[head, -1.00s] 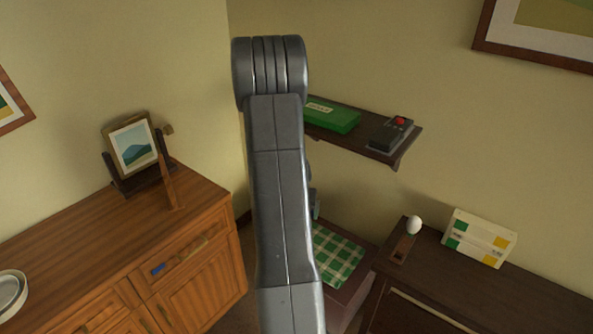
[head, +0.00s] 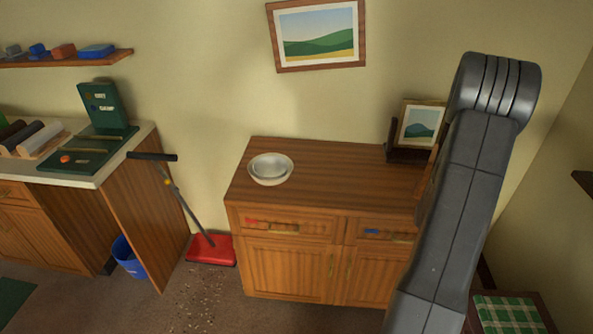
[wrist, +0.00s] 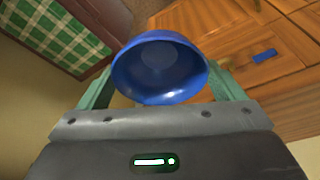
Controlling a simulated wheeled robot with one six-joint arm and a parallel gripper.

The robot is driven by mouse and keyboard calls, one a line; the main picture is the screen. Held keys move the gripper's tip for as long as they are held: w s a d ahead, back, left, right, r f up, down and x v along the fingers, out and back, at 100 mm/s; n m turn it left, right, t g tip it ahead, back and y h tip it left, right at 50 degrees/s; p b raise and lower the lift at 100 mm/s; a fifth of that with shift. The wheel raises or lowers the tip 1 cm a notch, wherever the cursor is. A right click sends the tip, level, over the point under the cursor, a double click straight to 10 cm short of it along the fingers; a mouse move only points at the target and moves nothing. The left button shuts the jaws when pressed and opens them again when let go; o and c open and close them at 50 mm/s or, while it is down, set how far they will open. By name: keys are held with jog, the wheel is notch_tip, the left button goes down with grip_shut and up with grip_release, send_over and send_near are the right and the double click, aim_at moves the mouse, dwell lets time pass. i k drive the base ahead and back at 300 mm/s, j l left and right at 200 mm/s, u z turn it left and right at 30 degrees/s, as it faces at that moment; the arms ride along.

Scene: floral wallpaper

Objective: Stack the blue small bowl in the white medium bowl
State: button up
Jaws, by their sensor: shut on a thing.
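The small blue bowl (wrist: 160,72) is held between the green fingers of my gripper (wrist: 160,88) in the wrist view, with its hollow inside showing. My gripper is shut on it. The gripper and the blue bowl do not show in the head view, where my arm stands at the right. A white bowl (head: 270,180) sits upright on the left part of the wooden cabinet top. A second pale rim shows inside it, perhaps another bowl nested there. The blue bowl is well apart from it.
The wooden cabinet (head: 330,165) has clear top space right of the white bowl, up to a framed picture on a stand (head: 420,125). Debris (head: 205,290) lies on the floor.

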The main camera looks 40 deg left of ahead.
aim_at(272, 175)
jog(key=u, duration=1.55)
jog(key=i+l+u, duration=0.25)
jog(key=u, duration=0.2)
jog(key=i+l+u, duration=0.2)
jog(key=l+u, duration=0.25)
